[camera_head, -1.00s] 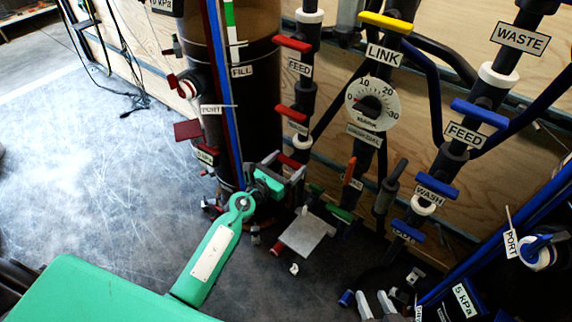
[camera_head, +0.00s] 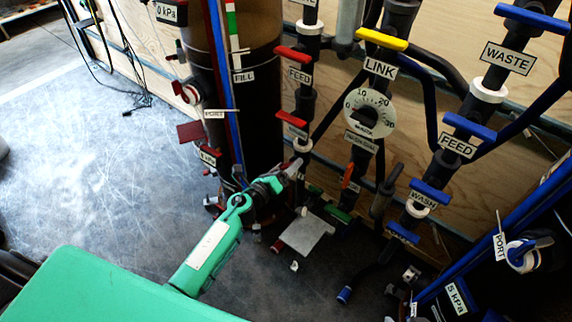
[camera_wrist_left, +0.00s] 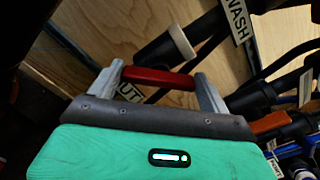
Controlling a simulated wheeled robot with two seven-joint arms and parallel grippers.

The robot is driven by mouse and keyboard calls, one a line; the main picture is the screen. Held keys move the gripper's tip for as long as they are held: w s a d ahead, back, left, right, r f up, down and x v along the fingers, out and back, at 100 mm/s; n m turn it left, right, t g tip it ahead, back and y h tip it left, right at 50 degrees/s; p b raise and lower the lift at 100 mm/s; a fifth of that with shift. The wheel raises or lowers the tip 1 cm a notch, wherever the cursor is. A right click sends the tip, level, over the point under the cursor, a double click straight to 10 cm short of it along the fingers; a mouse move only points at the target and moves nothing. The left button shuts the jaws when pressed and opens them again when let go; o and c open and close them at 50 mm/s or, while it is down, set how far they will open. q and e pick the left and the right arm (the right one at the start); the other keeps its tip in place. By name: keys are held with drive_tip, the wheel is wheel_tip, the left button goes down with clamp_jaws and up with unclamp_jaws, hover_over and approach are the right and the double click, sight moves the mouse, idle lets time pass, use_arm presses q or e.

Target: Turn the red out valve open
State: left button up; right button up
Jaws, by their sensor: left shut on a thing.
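The red out valve handle (camera_wrist_left: 158,77) lies crosswise between the two grey fingers of my left gripper (camera_wrist_left: 160,85) in the left wrist view. Its OUT label (camera_wrist_left: 130,92) is partly hidden behind the gripper. In the head view my left gripper (camera_head: 291,170) is at the lower end of the pipe with the red feed handles, beside the dark column. It hides the out valve handle there. The left gripper is shut on the handle. My right gripper does not show.
A gauge (camera_head: 369,117), a yellow link handle (camera_head: 382,39) and blue handles (camera_head: 470,126) are to the right. The floor at left is open.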

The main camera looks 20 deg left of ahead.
use_arm(q)
drive_tip(key=n+p, duration=0.1)
drive_tip(key=n, duration=0.3)
drive_tip(key=shift+n+p, duration=0.3)
drive_tip(key=shift+p, duration=0.05)
drive_tip(key=shift+n, duration=0.5)
drive_tip(key=shift+a+f+n+p, duration=0.15)
drive_tip(key=shift+n+p, duration=0.7)
drive_tip(key=shift+n, duration=1.05)
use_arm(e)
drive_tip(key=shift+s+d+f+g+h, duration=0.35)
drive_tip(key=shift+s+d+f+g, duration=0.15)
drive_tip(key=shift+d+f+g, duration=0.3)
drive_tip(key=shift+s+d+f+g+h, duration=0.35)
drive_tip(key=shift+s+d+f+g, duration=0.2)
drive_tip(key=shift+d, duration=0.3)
use_arm(q)
drive_tip(key=o, duration=0.9)
drive_tip(key=shift+o, duration=0.2)
